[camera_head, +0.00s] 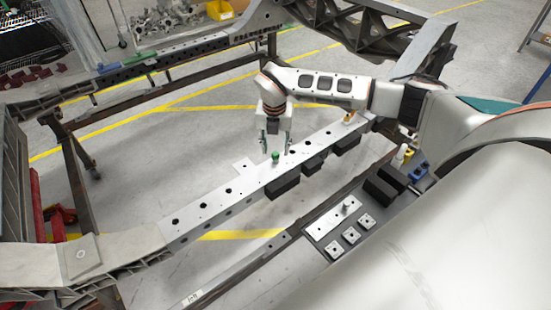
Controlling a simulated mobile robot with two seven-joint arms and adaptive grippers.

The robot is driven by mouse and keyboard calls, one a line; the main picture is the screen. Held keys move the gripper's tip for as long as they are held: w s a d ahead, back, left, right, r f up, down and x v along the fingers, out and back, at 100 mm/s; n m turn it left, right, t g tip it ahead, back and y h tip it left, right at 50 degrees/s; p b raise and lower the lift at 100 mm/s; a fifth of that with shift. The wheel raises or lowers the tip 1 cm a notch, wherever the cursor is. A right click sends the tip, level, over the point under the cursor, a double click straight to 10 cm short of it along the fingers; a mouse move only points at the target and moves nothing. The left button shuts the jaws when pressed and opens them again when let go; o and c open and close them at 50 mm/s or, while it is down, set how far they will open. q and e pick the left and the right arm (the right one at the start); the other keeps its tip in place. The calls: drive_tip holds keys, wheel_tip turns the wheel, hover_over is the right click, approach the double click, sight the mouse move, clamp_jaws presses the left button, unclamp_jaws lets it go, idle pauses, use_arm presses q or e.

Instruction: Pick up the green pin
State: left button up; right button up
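The green pin (276,157) stands on the top face of the long pale metal beam (213,204), just right of the beam's middle. My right gripper (276,148) points down close to the pin, with its two fingers spread apart and nothing seen between them. In the picture the pin shows just below the fingertips. I cannot tell how much height separates them, and no contact shows. My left gripper is not in view.
Black blocks (283,187) line the beam's near side. A yellow pin-like piece (349,117) is near its right end. A tray (328,226) with small metal plates lies nearer. A dark frame rail (150,68) runs behind, with open floor between.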

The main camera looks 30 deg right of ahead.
sight(275, 153)
drive_tip(key=f, duration=0.4)
drive_tip(key=shift+w+d, duration=0.25)
drive_tip(key=shift+w, duration=0.05)
drive_tip(key=shift+c, duration=0.5)
clamp_jaws()
wheel_tip(275, 153, up, 20)
idle(0.4)
